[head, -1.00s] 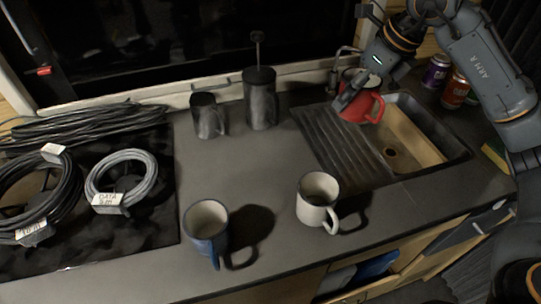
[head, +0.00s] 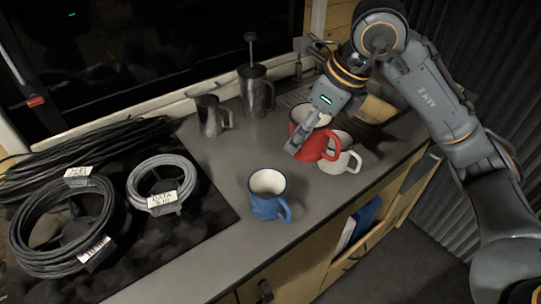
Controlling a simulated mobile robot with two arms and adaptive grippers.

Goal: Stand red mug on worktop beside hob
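The red mug (head: 317,144) is upright in my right gripper (head: 305,138), whose dark finger shows at the mug's left side. The mug overlaps the white mug (head: 343,160) in the head view; I cannot tell how high it is held. The grey worktop (head: 222,165) has a bare stretch between the hob and the mugs. The black hob (head: 165,243) is at the left, with cable coils on it. My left gripper is not in view.
A blue mug (head: 268,204) stands on the worktop near its front edge, right of the hob. A metal jug (head: 211,116) and a cafetière (head: 256,92) stand at the back. The sink (head: 375,108) is partly hidden behind my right arm.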

